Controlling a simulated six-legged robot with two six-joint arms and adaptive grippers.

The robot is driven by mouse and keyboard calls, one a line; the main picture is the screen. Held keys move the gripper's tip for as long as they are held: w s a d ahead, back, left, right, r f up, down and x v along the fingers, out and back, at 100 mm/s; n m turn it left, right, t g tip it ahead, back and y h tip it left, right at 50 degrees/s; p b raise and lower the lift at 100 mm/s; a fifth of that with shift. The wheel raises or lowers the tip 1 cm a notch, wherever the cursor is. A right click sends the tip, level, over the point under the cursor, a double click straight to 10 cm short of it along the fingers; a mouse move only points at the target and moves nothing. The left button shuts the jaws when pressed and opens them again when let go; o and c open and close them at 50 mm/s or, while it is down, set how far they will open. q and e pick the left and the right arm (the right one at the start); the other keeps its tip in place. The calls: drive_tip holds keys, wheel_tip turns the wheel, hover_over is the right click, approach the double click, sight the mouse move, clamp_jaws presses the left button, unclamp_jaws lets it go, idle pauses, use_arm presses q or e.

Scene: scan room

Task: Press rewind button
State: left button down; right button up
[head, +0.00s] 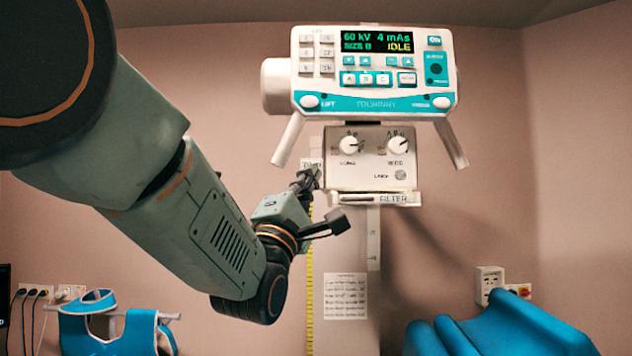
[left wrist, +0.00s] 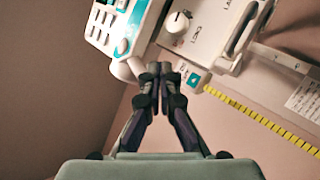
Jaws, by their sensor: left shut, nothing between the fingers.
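The x-ray unit's control panel (head: 374,85) is at upper centre in the head view. Its screen (head: 377,42) reads 60 kV, 4 mAs, SIZE 0 and IDLE. Below it is a white box with two knobs (head: 371,158). No button can be read as rewind. My left gripper (head: 309,178) is shut and empty beside the box's left edge, below the panel. In the left wrist view its closed fingertips (left wrist: 160,72) are near a small teal button (left wrist: 193,79) on a white plate; contact cannot be told. My right gripper is in neither view.
Two angled handles, the left one (head: 288,141) near my gripper, hang below the panel. A yellow tape measure (head: 310,275) runs down the column. A blue apron (head: 110,325) hangs at lower left, and blue padding (head: 500,330) stands at lower right.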

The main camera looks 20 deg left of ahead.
use_arm(q)
drive_tip(key=shift+s, duration=0.15)
drive_tip(key=w+a+p, duration=0.2)
drive_tip(key=w+p, duration=0.1)
drive_tip(key=w, duration=0.5)
drive_tip(key=shift+w+a+p, duration=0.25)
drive_tip(key=shift+w+p, duration=0.05)
drive_tip(key=shift+w, duration=0.05)
drive_tip(key=shift+s, duration=0.1)
idle(0.3)
idle(1.0)
drive_tip(key=shift+w+a, duration=0.15)
drive_tip(key=shift+w, duration=0.3)
